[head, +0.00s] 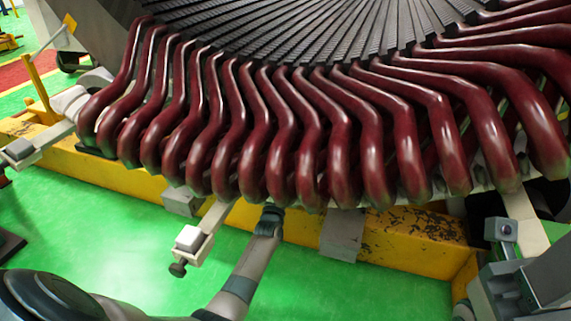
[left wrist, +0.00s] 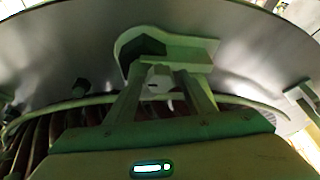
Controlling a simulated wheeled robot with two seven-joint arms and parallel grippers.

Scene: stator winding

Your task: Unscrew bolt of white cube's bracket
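The white cube (head: 190,238) sits in a pale bracket (head: 207,232) that sticks out below the coils in the head view. A dark-headed bolt (head: 177,269) projects from the bracket's lower outer end. My left arm reaches up to the right of it, and its gripper is hidden behind the coils. In the left wrist view, the two fingers of my left gripper (left wrist: 165,85) flank a small pale piece (left wrist: 160,77) below a bracket-like part (left wrist: 170,50). Whether they touch the piece is unclear. My right gripper (head: 500,288) shows partly at the lower right; its fingers are unclear.
Dark red coils (head: 270,140) of the stator hang across the view. Similar brackets with grey cubes are at the left (head: 20,150) and right (head: 501,228). A worn yellow beam (head: 400,240) runs below. The green floor (head: 110,235) is open in front.

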